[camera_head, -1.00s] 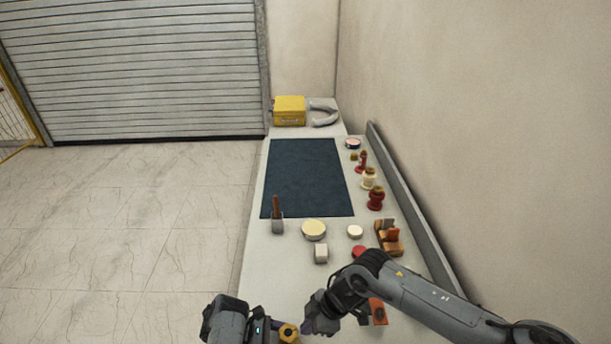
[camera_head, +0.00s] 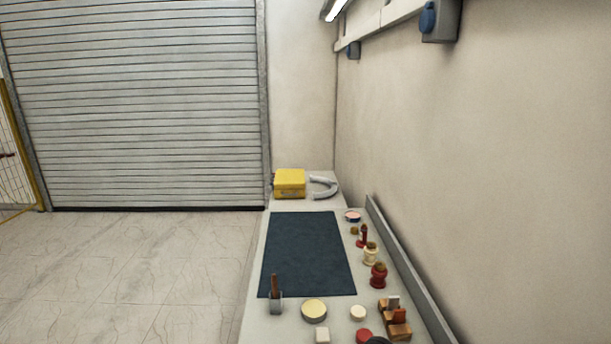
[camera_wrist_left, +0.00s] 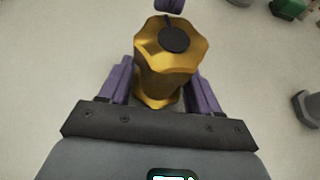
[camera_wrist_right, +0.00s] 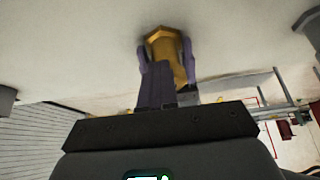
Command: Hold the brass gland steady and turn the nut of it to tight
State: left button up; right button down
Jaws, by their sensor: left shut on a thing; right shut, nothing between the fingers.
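The brass gland (camera_wrist_left: 160,75) has a scalloped nut at its near end with a dark round opening. In the left wrist view my left gripper (camera_wrist_left: 161,90) is shut on it, one purple finger on each side. In the right wrist view the gland (camera_wrist_right: 166,46) shows past my right gripper (camera_wrist_right: 155,70), which is shut and empty. Purple fingers flank the gland there. A purple fingertip of my right gripper also shows at the top of the left wrist view, apart from the nut. Neither gripper nor the gland is in the head view.
A bench with a dark blue mat (camera_head: 305,255) runs along the right wall. A yellow case (camera_head: 289,184) stands at its far end. Red and cream bushings (camera_head: 378,275) line the wall side. A cup with a brown stick (camera_head: 275,302), round lids (camera_head: 314,311) and wooden blocks (camera_head: 398,330) are nearer.

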jog(key=shift+s+a, duration=0.1)
jog(key=shift+s, duration=0.35)
jog(key=shift+d, duration=0.35)
pick_arm(q)
jog(key=shift+f, duration=0.1)
pick_arm(e)
notch_tip(320, 180, up, 6)
dwell(0.6)
jog(key=shift+d, duration=0.1)
pick_arm(q)
jog(key=o, duration=0.9)
jog(key=shift+a, duration=0.1)
